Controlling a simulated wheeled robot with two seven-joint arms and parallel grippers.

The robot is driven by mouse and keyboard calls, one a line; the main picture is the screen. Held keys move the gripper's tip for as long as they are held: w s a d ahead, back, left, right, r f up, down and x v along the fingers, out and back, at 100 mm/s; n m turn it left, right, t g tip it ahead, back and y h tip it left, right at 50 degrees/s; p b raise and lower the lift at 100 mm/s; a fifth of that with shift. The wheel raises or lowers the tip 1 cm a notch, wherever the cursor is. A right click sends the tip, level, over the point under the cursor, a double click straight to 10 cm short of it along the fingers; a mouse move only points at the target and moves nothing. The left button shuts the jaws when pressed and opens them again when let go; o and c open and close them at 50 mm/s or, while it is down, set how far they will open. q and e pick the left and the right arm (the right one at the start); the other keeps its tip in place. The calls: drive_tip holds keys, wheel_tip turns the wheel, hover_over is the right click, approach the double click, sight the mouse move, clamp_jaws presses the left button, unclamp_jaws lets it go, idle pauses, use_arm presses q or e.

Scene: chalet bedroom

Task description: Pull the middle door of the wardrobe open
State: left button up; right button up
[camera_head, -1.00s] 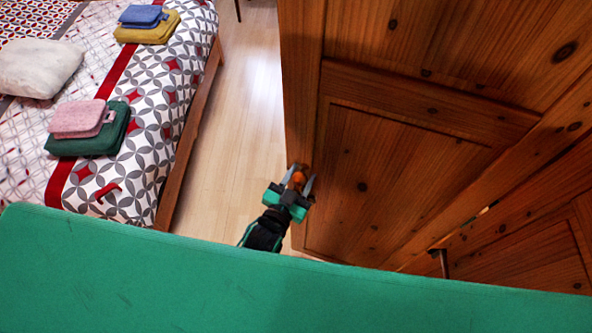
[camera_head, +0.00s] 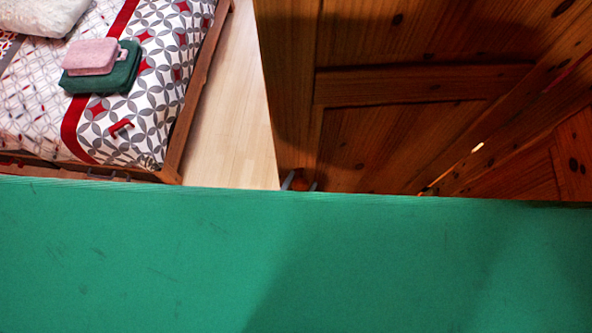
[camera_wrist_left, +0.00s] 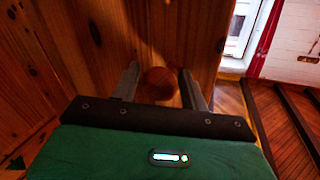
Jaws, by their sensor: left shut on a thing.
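The wooden wardrobe door (camera_head: 400,130) fills the upper right of the head view, with its free edge beside the floor strip. It stands swung out at an angle from the wardrobe front. My left gripper (camera_head: 299,184) shows only as fingertips above my green body, at the door's lower free edge. In the left wrist view, my left gripper (camera_wrist_left: 160,86) is shut on the round orange-brown knob (camera_wrist_left: 160,80), with one finger on each side. The door panel (camera_wrist_left: 130,35) is right behind the knob. My right gripper is not in view.
The neighbouring wardrobe front (camera_head: 575,150) is at the right, with a thin bright gap by the hinge side. A bed (camera_head: 150,110) with folded pink and green towels (camera_head: 100,65) is at the left. A strip of bare floor (camera_head: 235,120) lies between bed and door.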

use_arm(q)
drive_tip(key=shift+s+d+r, duration=0.1)
drive_tip(key=shift+s+d, duration=0.1)
drive_tip(key=shift+s, duration=0.05)
drive_tip(key=o, duration=1.2)
drive_tip(key=shift+c, duration=0.2)
drive_tip(key=shift+o, duration=0.3)
drive_tip(key=shift+d, duration=0.2)
drive_tip(key=shift+a, duration=0.15)
drive_tip(key=b+v, duration=0.5)
drive_tip(key=v, duration=0.8)
drive_tip(key=shift+s, duration=0.35)
